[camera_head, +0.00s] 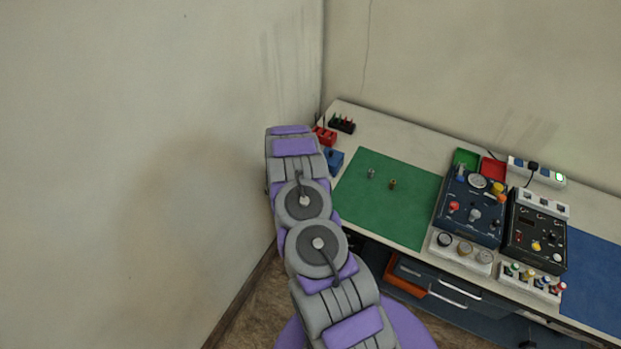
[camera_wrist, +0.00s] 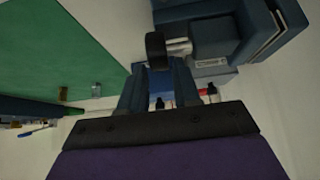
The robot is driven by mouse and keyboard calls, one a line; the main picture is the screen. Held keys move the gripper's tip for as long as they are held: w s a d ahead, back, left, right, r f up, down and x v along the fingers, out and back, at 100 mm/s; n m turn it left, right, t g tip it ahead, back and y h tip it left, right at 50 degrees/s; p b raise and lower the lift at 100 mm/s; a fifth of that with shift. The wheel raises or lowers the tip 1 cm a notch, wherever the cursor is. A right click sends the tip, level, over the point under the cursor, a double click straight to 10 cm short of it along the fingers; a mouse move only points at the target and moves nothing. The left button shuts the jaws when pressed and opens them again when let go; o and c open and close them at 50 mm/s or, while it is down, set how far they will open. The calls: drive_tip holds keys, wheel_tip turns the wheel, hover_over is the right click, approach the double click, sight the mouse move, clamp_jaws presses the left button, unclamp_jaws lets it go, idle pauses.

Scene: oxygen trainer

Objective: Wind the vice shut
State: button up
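The blue vice (camera_head: 335,158) stands at the left end of the bench in the head view, partly hidden behind my arm. In the wrist view the vice body (camera_wrist: 215,38) fills the top right. A light screw runs from it to a black knob-like handle (camera_wrist: 155,48). My gripper (camera_wrist: 158,68) shows in the wrist view with two blue-grey fingers apart. The handle is at the fingertips, around the gap between them. I cannot tell whether the fingers press on it. How far the jaws stand apart is not clear. My gripper is hidden in the head view.
A green mat (camera_head: 395,197) with two small fittings lies right of the vice. A red holder (camera_head: 324,136) and a dark rack (camera_head: 342,124) stand behind it. Instrument boxes (camera_head: 470,205) stand farther right. A wall (camera_head: 150,170) is close on the left.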

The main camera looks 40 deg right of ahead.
drive_tip(key=v, duration=1.4)
drive_tip(key=shift+w+b, duration=0.15)
drive_tip(key=shift+b, duration=0.15)
